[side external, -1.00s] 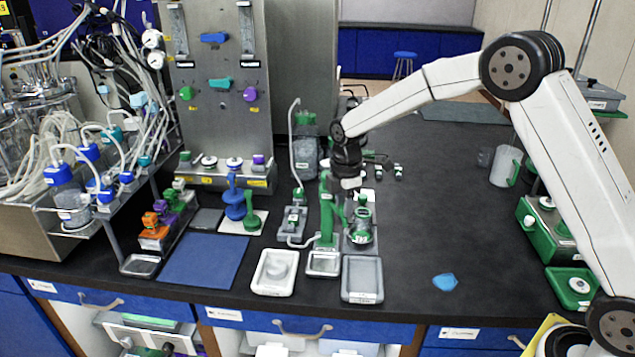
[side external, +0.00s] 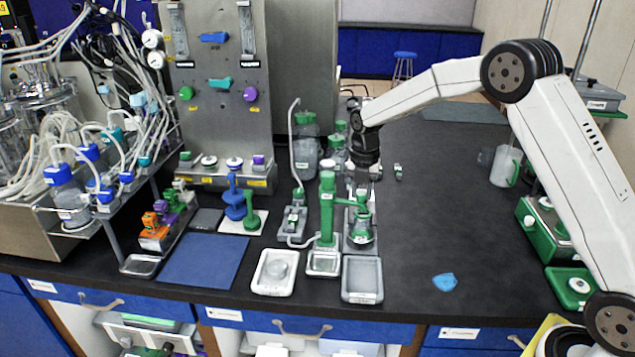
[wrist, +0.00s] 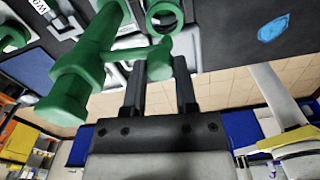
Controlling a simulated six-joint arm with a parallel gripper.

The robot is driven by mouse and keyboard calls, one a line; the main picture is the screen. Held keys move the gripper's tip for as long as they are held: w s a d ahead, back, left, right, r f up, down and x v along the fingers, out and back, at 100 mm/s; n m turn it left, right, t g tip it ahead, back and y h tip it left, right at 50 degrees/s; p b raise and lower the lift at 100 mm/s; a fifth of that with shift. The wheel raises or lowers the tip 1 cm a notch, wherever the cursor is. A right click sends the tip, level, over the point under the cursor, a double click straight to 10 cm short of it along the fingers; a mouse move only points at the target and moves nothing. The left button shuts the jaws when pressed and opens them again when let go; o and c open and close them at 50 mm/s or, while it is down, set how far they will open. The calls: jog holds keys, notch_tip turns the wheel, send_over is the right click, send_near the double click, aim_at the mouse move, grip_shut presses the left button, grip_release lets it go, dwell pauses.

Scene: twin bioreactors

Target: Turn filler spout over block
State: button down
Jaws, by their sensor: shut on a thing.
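The green filler post (side external: 327,215) stands on a small base at the centre of the bench. Its spout arm (side external: 346,202) points right, with its end above the flask (side external: 361,232) on the grey block (side external: 349,248). My gripper (side external: 362,190) is at the spout's outer end, from behind and above. In the wrist view the green spout end (wrist: 160,60) sits between the two dark fingers of my gripper (wrist: 160,72), which are shut on it. The thick green post (wrist: 85,65) is to its left. The exact alignment over the flask's mouth is hard to tell.
Two trays, a white one (side external: 262,287) and a grey one (side external: 347,296), lie in front. A bottle with tubing (side external: 305,160) stands behind left. A blue piece (side external: 444,281) lies on the open bench at right. The steel panel (side external: 222,100) rises at back left.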

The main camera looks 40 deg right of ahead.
jog(key=shift+w+d+n, duration=0.45)
jog(key=shift+d+n, duration=0.1)
jog(key=shift+n, duration=0.45)
jog(key=shift+r, duration=0.1)
jog(key=shift+c, duration=1.9)
grip_release()
jog(key=shift+r, duration=0.1)
notch_tip(320, 180, up, 8)
jog(key=shift+f, duration=0.2)
